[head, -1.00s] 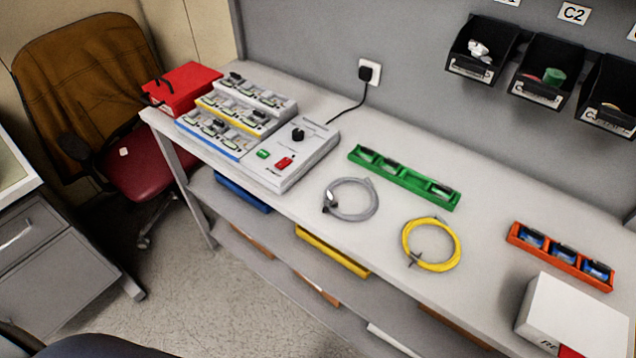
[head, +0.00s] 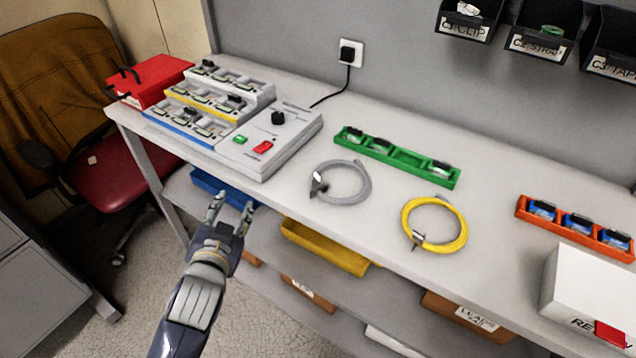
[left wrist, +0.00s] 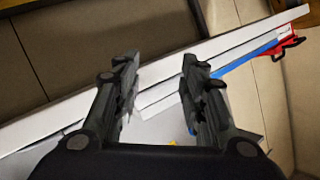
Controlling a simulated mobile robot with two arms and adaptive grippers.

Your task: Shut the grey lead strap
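The grey lead (head: 343,184) lies coiled on the bench in the head view, between the control box and the yellow lead. A small metallic and dark piece, probably its strap (head: 317,184), shows on the left side of the coil; whether it is open or shut is too small to tell. My left gripper (head: 230,204) is in front of the bench's front edge, left of the grey lead and apart from it. Its fingers are spread and empty, and the left wrist view also shows the two fingers apart (left wrist: 160,85). My right gripper is not in view.
A yellow lead (head: 435,224) lies right of the grey one. A control box (head: 268,140) with switches stands left, near a red case (head: 148,80). A green tray (head: 396,158) lies behind, an orange tray (head: 575,227) right. Shelf bins, including a yellow one (head: 325,247), sit below.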

